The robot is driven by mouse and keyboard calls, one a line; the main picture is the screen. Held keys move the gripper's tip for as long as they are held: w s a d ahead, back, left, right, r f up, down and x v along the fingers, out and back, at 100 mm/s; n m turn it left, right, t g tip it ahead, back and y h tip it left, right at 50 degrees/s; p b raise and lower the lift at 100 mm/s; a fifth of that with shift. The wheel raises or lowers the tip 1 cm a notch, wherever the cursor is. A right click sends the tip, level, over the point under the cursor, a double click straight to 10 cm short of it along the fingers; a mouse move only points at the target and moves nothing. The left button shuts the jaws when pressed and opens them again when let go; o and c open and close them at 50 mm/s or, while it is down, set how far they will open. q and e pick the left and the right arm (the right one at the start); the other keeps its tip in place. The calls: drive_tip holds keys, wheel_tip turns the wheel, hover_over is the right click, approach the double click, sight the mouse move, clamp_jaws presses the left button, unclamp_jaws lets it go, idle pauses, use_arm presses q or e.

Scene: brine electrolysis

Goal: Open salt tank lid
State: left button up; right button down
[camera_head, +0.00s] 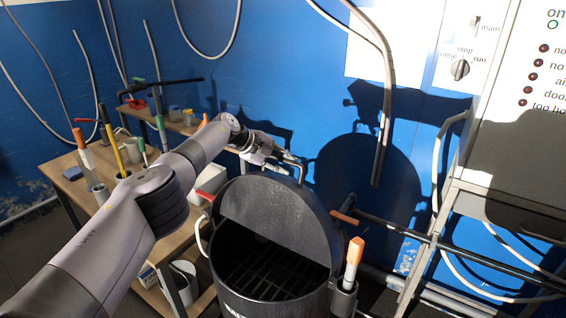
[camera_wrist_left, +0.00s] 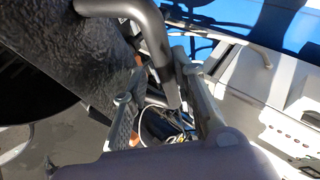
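The salt tank (camera_head: 262,303) is a dark round drum at the lower middle of the head view. Its lid (camera_head: 280,215) stands raised, tilted up behind the opening, and a dark grate shows inside. The lid's bent tube handle (camera_head: 296,163) is at the top edge. My left gripper (camera_head: 277,157) is at this handle. In the left wrist view, the handle (camera_wrist_left: 152,38) passes between the two fingers of my left gripper (camera_wrist_left: 158,72), which look closed about it; the exact contact is partly hidden. The lid's rough dark face (camera_wrist_left: 75,60) fills the left side there. My right gripper is not in view.
A wooden bench (camera_head: 68,185) with pots and tools stands at the left. An orange-handled tool (camera_head: 354,255) stands in a holder on the tank's right side. A metal frame with a control panel (camera_head: 530,75) is at the right. A blue wall (camera_head: 280,75) is behind.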

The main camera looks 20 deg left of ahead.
use_arm(q)
drive_tip(key=shift+o, duration=0.5)
drive_tip(key=shift+r, duration=0.1)
drive_tip(key=shift+a+r, duration=0.15)
drive_tip(key=shift+s+a+r, duration=0.15)
drive_tip(key=shift+a+r, duration=0.2)
drive_tip(key=shift+a, duration=0.05)
drive_tip(key=v, duration=1)
drive_tip(key=shift+s+r, duration=0.15)
drive_tip(key=shift+s, duration=0.3)
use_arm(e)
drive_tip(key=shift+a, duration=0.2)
